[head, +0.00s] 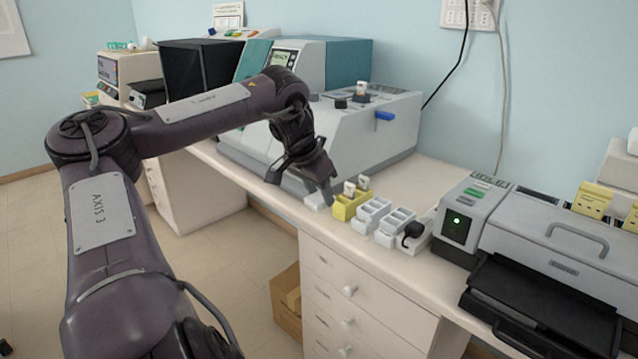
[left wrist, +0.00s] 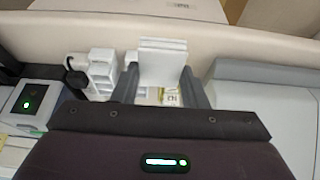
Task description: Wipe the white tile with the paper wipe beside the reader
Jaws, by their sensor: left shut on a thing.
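My left gripper (head: 325,190) is low over the bench's front edge, just left of the yellow rack. It is shut on a white folded paper wipe (left wrist: 160,62), which stands between the two fingers in the left wrist view. In the head view a small white piece (head: 316,199) shows at the fingertips; I cannot tell whether it is the wipe or the tile. I cannot make out the white tile for certain in either view. My right gripper is not in view.
A yellow rack (head: 346,209) and white racks (head: 372,214) stand right of my left gripper. A black plug (head: 412,231) and a grey device with a green light (head: 458,225) are farther right. A large grey machine (head: 365,130) stands behind.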

